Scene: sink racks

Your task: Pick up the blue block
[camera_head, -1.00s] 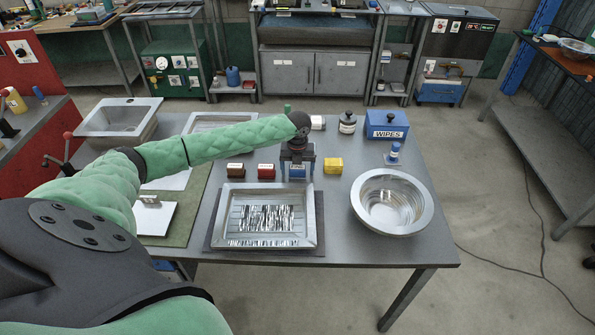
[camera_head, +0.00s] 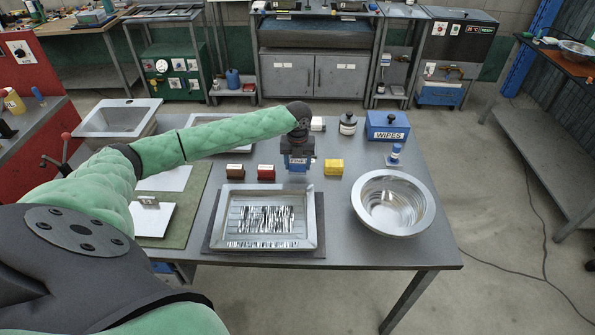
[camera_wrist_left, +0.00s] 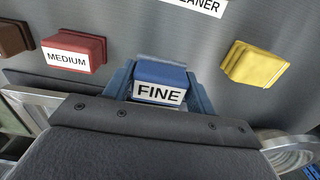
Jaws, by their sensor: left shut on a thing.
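The blue block (camera_wrist_left: 160,76), with a white label reading FINE, is between the fingers of my left gripper (camera_wrist_left: 160,92) in the left wrist view. In the head view the blue block (camera_head: 297,163) shows under my left gripper (camera_head: 297,165), which is shut on it. The block appears a little above the table, behind the steel tray. My right gripper is in neither view.
A red block (camera_head: 266,172) and a brown block (camera_head: 235,171) stand to the left, a yellow block (camera_head: 333,167) to the right. A steel tray (camera_head: 222,218) lies in front. A steel bowl (camera_head: 421,222) and a blue WIPES box (camera_head: 387,120) are at right.

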